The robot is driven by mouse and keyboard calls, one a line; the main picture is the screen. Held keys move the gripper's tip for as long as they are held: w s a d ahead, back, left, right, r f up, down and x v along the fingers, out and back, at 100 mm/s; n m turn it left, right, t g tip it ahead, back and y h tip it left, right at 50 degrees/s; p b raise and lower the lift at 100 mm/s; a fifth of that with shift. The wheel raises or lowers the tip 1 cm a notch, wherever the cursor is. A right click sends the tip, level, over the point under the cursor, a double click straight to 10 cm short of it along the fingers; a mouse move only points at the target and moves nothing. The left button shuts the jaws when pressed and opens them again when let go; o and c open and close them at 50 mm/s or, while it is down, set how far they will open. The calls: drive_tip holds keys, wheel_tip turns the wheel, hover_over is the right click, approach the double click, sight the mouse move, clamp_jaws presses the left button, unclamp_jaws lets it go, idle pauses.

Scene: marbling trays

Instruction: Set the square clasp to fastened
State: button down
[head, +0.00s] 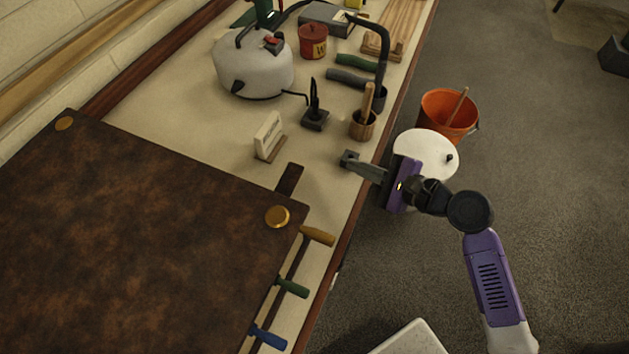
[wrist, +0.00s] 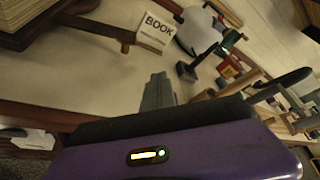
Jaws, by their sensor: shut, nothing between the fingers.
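My gripper (head: 350,162) is at the right edge of the bench, its grey fingers shut and empty. In the wrist view the fingers (wrist: 158,92) point over bare bench top toward a small card. A large mottled brown book or board (head: 130,235) lies at the left, with round brass studs (head: 277,217) at its corners. A dark strap (head: 289,179) sticks out from its edge, left of my gripper and apart from it. The strap also shows in the wrist view (wrist: 95,27). I cannot make out a square clasp for certain, nor its state.
A "BOOK" card (wrist: 155,31) stands beyond the strap. A grey kettle (head: 255,68), a dark stand (head: 315,117) and a wooden cup (head: 363,125) stand further along. Orange, green and blue handles (head: 293,288) project beside the book. An orange bucket (head: 447,112) is off the bench.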

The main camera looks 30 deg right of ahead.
sight(285, 193)
drive_tip(key=s+a+m+y, duration=0.1)
drive_tip(key=s+a+m+g+y, duration=0.1)
drive_tip(key=a+m, duration=0.1)
drive_tip(key=shift+s+a+f+y, duration=0.2)
drive_tip(key=shift+s+f+y, duration=0.05)
drive_tip(key=shift+f+y, duration=0.15)
drive_tip(key=shift+s+a+m, duration=0.15)
drive_tip(key=shift+a+m, duration=0.1)
drive_tip(key=shift+m, duration=0.35)
drive_tip(key=shift+f, duration=0.1)
drive_tip(key=x, duration=1)
